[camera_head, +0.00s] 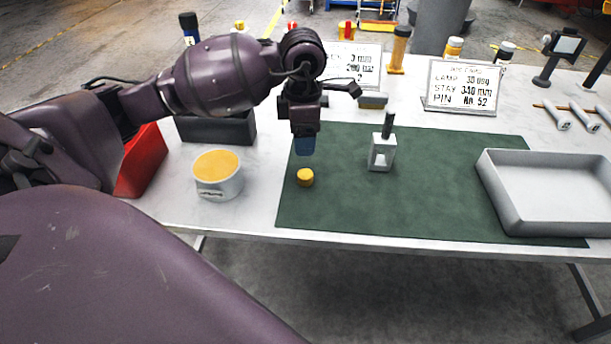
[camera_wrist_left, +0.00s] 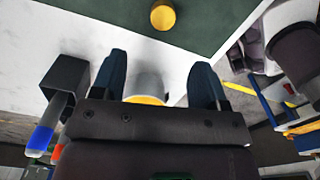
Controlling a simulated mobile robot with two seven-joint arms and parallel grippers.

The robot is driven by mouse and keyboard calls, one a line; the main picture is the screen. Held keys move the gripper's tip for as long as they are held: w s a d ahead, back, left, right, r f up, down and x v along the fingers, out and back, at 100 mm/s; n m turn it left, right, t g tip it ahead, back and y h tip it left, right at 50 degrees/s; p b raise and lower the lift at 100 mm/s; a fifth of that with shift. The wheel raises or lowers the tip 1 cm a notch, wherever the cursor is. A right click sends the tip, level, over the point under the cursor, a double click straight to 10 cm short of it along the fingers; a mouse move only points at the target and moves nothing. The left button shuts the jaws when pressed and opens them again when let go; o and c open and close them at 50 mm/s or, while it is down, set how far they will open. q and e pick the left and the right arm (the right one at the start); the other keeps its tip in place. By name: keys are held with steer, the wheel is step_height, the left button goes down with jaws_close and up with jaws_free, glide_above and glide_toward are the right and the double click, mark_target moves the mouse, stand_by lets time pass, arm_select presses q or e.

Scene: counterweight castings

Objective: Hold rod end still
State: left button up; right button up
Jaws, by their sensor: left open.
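The rod end appears to be the pale metal block (camera_head: 381,155) with an opening through it and a dark rod standing up from its top. It stands upright on the green mat (camera_head: 440,195). My left gripper (camera_head: 304,150) points down over the mat's left edge, left of the block and apart from it. Its blue fingers are spread with nothing between them; they also show in the left wrist view (camera_wrist_left: 158,75). The block cannot be made out in the left wrist view. My right gripper is in neither view.
A small yellow cap (camera_head: 305,177) lies on the mat just below my left gripper. A yellow-topped tub (camera_head: 218,188), a dark box (camera_head: 225,128) and a red bin (camera_head: 146,165) are to the left. A grey tray (camera_head: 497,200) is at right; sign cards (camera_head: 463,88) stand behind.

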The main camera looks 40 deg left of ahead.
arm_select(q)
steer(key=shift+f, duration=0.1)
glide_above(305, 174)
steer(key=f, duration=0.5)
steer(key=shift+w+a+f+b, duration=0.1)
steer(key=shift+a+f+b, duration=0.15)
steer(key=shift+b, duration=0.1)
steer(key=shift+f, duration=0.25)
steer(key=f, duration=0.3)
steer(key=shift+d+f+b, duration=0.2)
steer(key=shift+d+b, duration=0.1)
steer(key=shift+f, duration=0.65)
